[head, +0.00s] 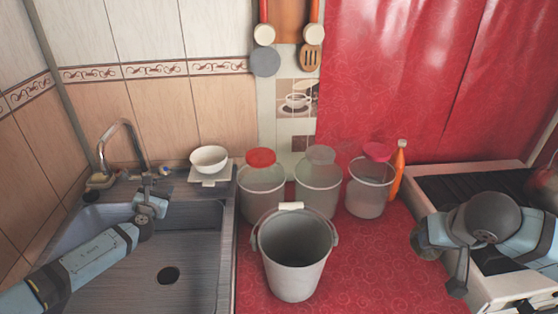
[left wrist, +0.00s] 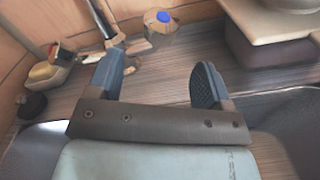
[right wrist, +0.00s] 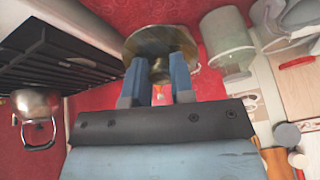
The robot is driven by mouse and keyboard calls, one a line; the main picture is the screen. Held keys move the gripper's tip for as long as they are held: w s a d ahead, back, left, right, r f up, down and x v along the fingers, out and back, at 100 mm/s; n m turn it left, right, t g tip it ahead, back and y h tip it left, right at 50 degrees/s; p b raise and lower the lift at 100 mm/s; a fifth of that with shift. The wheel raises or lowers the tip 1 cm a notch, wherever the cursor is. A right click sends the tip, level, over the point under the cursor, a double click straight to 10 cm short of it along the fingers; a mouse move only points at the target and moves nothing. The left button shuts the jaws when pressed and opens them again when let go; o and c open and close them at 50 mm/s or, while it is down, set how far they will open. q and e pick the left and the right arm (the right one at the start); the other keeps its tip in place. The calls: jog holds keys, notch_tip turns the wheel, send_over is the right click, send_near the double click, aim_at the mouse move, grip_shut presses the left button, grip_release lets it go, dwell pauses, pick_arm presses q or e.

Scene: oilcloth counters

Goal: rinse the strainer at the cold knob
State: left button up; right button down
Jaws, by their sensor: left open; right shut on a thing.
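The cold knob, with a blue cap (left wrist: 163,17), stands on the sink's back ledge beside the tap (head: 122,132). My left gripper (head: 152,188) is open and empty in front of it; in the left wrist view its spread fingers (left wrist: 157,78) are short of the knob. My right gripper (right wrist: 157,82) is shut on the strainer (right wrist: 160,42), a round, brownish metal piece beyond its fingertips. In the head view my right arm is at the far right by the stove, and the strainer is hard to make out there. The sink (head: 205,262) lies at the left.
A grey bucket (head: 294,262) stands on the red cloth (head: 385,275) right of the sink. Several lidded tubs (head: 319,188) and an orange bottle (head: 398,172) line the back. A white bowl (head: 209,158) sits on the sink's rear right corner. The stove (head: 462,185) is at the right.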

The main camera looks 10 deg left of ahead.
aim_at(163, 176)
pick_arm(q)
jog(key=b+x, duration=0.1)
jog(key=x, duration=0.6)
jog(key=shift+w+b, duration=0.25)
jog(key=shift+b, duration=0.05)
pick_arm(e)
jog(key=shift+f, duration=0.9)
pick_arm(q)
jog(key=shift+w+a+r, duration=0.1)
jog(key=shift+w+r, duration=0.05)
jog(key=shift+w, duration=0.35)
pick_arm(e)
jog(key=shift+s, duration=0.1)
